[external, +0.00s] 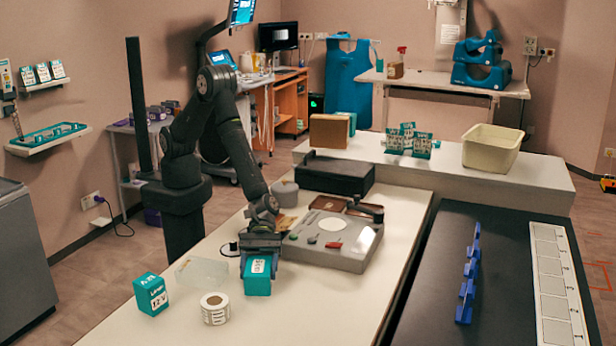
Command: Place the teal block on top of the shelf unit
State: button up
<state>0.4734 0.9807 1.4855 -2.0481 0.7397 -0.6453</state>
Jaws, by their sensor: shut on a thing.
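My gripper (262,250) is low over the near table, left of the grey device, and shut on a teal block (257,284) with a white label. The gripper hides the block's upper part. I cannot tell whether the block touches the table. A second teal box (151,294) with a white label stands at the table's left edge, apart from my gripper. A long raised white unit (510,176) runs across behind the table. It may be the shelf unit, but I cannot tell for sure.
A grey device (345,255), a black case (335,174), a label roll (214,308) and a clear tray (202,271) are on the table (330,310). A brown box (329,131), teal boxes (408,139) and a cream bin (492,147) stand on the raised unit, with bare surface between them.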

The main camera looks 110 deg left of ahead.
aim_at(256, 266)
jog(key=shift+c, duration=0.6)
jog(key=shift+r, duration=0.5)
jog(key=r, duration=0.3)
jog(key=shift+s+d+r, duration=0.15)
jog(key=shift+s+r, duration=0.05)
jog(key=shift+r, duration=0.2)
jog(key=s+d+r, duration=0.4)
jog(key=s+r, duration=0.2)
jog(key=s, duration=0.4)
jog(key=w+a+n+t+y, duration=0.2)
jog(key=w+a, duration=0.3)
jog(key=a, duration=0.6)
jog(key=w+a+n+t+y, duration=0.1)
jog(key=w+a+n+t, duration=0.3)
jog(key=a, duration=0.7)
jog(key=a+n+t+y, duration=0.2)
jog(key=a+n+y, duration=0.2)
jog(key=a, duration=2.1)
jog(key=shift+w+a+f+y, duration=0.2)
jog(key=shift+w+f+y, duration=0.2)
jog(key=shift+y, duration=0.4)
jog(key=shift+d, duration=0.1)
